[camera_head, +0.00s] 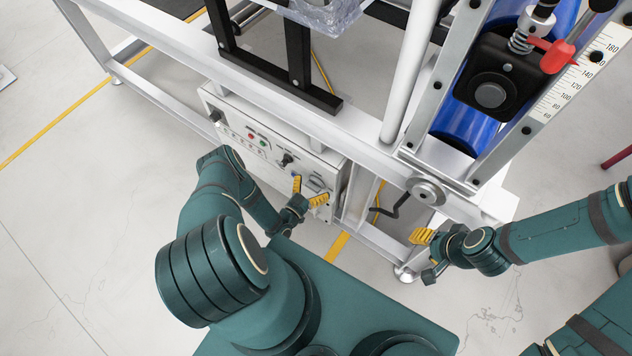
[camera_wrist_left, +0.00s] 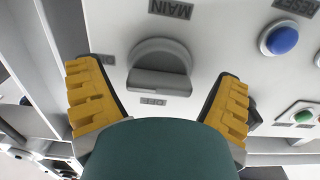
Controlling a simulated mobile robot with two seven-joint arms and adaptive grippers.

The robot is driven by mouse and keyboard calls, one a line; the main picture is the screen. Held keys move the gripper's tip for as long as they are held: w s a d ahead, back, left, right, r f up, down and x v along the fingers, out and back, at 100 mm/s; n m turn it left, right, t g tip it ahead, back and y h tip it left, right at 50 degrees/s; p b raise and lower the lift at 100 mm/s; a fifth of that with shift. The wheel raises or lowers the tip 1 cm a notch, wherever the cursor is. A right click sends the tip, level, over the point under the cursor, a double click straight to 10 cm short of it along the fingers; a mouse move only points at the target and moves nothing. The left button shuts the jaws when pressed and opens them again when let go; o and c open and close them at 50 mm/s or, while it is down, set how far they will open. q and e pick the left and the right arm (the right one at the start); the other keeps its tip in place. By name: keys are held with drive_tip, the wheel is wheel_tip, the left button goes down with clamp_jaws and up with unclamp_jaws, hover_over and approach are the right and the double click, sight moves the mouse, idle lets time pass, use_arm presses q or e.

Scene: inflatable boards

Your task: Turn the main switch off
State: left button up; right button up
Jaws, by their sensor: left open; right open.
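The main switch (camera_wrist_left: 160,68) is a grey rotary knob with a raised bar lying roughly level in the left wrist view. An upside-down MAIN label is above it, OFF is below, and a partly hidden label is at its left. My left gripper (camera_wrist_left: 157,98) is open, its yellow-padded fingers on either side of the knob with gaps to it. In the head view, my left gripper (camera_head: 308,192) is at the right end of the white control panel (camera_head: 238,126). My right gripper (camera_head: 428,255) is open and empty, away from the panel.
A blue RESET button (camera_wrist_left: 279,38) and a green button (camera_wrist_left: 303,117) are right of the knob in the wrist view. A white machine frame (camera_head: 375,135) surrounds the panel. A blue cylinder unit with a red lever (camera_head: 558,57) stands at the right.

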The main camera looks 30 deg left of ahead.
use_arm(q)
drive_tip(key=c, duration=1.2)
drive_tip(key=n, duration=0.4)
drive_tip(key=shift+n, duration=0.4)
drive_tip(key=n, duration=0.4)
drive_tip(key=shift+n, duration=0.3)
drive_tip(key=n, duration=0.4)
drive_tip(key=shift+n, duration=2.2)
